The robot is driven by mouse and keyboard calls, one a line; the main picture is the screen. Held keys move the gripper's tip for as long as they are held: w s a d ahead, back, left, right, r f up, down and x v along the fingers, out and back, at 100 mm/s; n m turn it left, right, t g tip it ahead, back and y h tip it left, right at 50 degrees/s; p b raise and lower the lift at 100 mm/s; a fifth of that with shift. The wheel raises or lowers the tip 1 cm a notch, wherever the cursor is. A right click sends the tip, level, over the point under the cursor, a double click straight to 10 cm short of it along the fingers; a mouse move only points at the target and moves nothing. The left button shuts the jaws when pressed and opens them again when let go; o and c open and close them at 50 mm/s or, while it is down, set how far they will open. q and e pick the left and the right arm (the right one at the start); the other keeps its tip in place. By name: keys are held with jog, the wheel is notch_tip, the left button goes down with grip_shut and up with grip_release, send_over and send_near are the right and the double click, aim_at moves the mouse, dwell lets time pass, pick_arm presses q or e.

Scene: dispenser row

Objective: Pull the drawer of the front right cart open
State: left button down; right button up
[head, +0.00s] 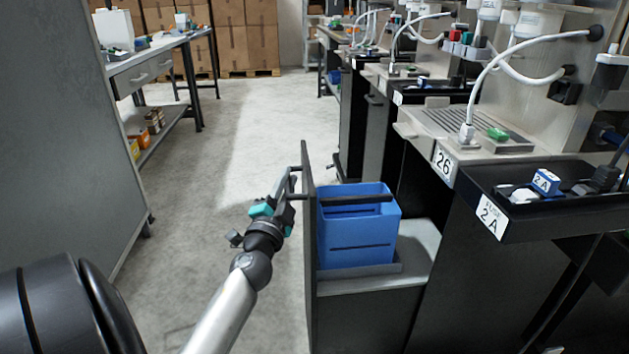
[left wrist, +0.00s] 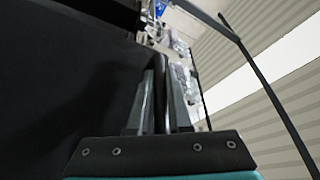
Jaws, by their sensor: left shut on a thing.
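The drawer of the front right cart stands out from the dark cart body, with its tall dark front panel (head: 308,260) at the aisle side. A blue bin (head: 357,232) sits inside it on a grey base (head: 415,262). My left gripper (head: 288,185) is at the outer face of the panel, shut on its handle (head: 304,160). In the left wrist view my two fingers (left wrist: 160,100) close on the dark upright handle bar, beside the black panel (left wrist: 70,75). The hold is partly hidden in the head view. My right gripper is not in view.
A grey panel (head: 60,150) stands at left, before a workbench (head: 150,55). The floor (head: 215,140) between is clear.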

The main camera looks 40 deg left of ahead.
pick_arm(q)
jog(key=shift+s+a, duration=0.9)
jog(key=shift+s, duration=0.15)
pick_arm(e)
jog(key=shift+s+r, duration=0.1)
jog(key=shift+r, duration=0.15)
pick_arm(q)
jog(key=c, duration=0.8)
grip_release()
jog(key=shift+c, duration=0.2)
